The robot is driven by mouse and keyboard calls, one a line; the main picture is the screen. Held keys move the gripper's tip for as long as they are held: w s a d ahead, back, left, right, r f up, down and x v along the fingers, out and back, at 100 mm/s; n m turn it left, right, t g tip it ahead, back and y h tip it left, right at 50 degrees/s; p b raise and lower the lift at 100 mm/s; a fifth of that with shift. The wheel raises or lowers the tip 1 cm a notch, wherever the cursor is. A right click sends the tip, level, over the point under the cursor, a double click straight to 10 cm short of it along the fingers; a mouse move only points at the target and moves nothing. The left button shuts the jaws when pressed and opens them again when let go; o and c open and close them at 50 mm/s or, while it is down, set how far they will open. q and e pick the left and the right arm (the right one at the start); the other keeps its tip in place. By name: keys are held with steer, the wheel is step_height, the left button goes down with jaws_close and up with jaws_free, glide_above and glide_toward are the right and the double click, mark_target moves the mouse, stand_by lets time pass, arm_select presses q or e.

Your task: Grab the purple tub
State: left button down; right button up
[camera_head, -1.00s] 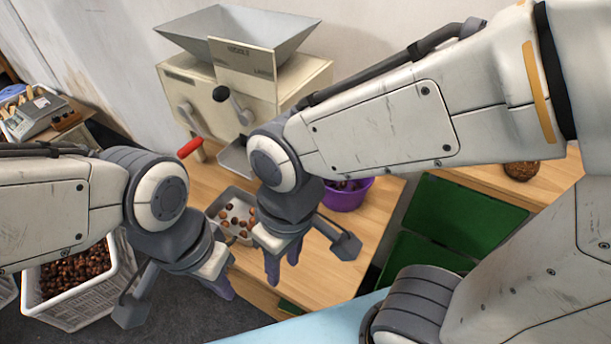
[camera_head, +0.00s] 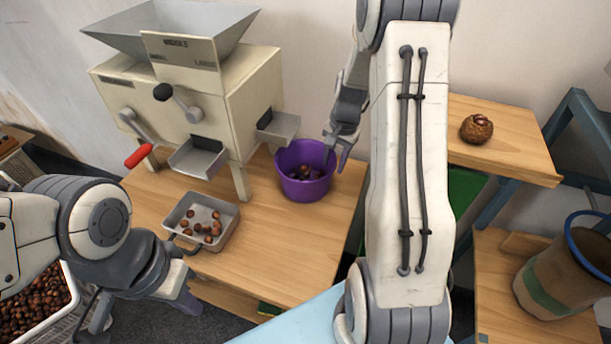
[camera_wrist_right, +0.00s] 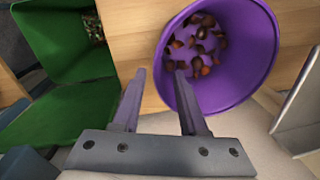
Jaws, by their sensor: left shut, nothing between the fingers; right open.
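The purple tub (camera_head: 306,185) stands upright on the wooden table beside the sorting machine, with several chestnuts inside. My right gripper (camera_head: 338,150) is open at the tub's right rim. In the right wrist view, the tub (camera_wrist_right: 245,85) fills the upper right. The open right fingers (camera_wrist_right: 160,78) reach toward its rim there, one finger overlapping the tub's inside and the other outside it. I cannot tell whether they touch it. My left gripper (camera_head: 188,302) is shut and empty, low at the left near the table's front edge.
The machine (camera_head: 205,95) with its hopper and chutes stands left of the tub. A metal tray (camera_head: 225,238) of chestnuts lies in front. A green crate (camera_wrist_right: 55,115) is beside the table.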

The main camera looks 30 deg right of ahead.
mark_target(328, 184)
steer(key=f, duration=0.6)
steer(key=w+f, duration=0.1)
steer(key=f, duration=0.3)
steer(key=shift+a, duration=0.25)
jaws_close()
stand_by(1.0)
